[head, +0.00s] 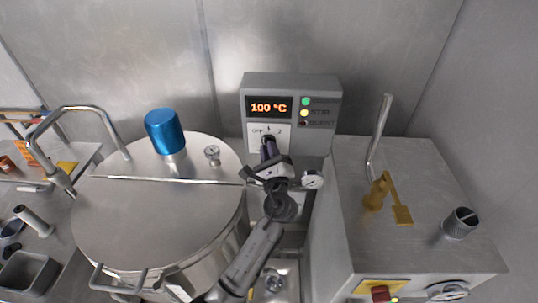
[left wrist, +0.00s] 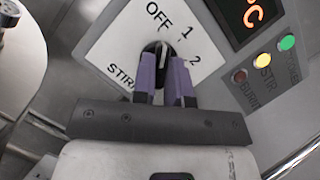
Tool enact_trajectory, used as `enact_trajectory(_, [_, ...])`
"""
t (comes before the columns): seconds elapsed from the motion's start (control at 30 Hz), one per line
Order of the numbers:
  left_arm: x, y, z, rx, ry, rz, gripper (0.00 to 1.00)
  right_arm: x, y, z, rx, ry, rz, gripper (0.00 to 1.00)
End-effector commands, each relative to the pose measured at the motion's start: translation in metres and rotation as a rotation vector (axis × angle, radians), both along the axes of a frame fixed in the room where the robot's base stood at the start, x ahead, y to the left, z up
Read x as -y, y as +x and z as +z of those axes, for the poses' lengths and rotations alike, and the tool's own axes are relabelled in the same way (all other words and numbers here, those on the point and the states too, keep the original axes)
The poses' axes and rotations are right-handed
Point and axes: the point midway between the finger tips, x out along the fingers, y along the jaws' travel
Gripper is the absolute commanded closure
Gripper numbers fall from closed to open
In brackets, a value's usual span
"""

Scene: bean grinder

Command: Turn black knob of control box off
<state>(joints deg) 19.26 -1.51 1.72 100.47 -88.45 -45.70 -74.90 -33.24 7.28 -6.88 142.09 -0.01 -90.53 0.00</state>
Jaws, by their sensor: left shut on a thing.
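The grey control box (head: 290,82) stands against the back wall, with a display reading 100 °C. In the left wrist view, its white dial plate (left wrist: 108,50) carries OFF, 1, 2 and STIR labels. The black knob (left wrist: 154,47) is in the middle of the plate, its lower part hidden by my fingers. A pale mark on the knob points roughly upward, between OFF and 1; its exact setting is hard to tell. My left gripper (head: 267,145) is at the dial, and its purple fingers (left wrist: 163,75) are shut on the knob from both sides. My right gripper is not in view.
A large steel vessel (head: 150,215) with a blue cap (head: 164,131) stands left of my left arm. A grey machine (head: 425,235) with a brass-coloured part (head: 376,192) stands to the right. A gauge (head: 312,180) is close beside my left gripper. Green and yellow lamps (left wrist: 262,60) are lit on the box.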

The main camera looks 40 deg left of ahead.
Motion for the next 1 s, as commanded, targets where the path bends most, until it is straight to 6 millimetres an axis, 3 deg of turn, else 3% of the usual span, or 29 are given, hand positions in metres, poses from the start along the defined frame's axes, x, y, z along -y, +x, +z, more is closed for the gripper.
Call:
enact_trajectory(0.33, [0.0006,0.0004,0.0009,0.077,-0.101,0.000,1.00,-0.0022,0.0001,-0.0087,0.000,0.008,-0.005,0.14])
enact_trajectory(0.9, [0.0004,0.0004,0.0016,0.091,-0.120,0.000,1.00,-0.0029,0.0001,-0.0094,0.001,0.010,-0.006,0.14])
enact_trajectory(0.93, [0.0005,0.0004,0.0016,0.091,-0.120,0.000,0.83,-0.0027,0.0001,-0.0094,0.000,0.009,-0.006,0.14])
enact_trajectory(1.0, [0.0005,0.0004,0.0015,0.091,-0.120,0.000,0.77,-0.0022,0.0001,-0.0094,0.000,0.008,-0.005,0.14])
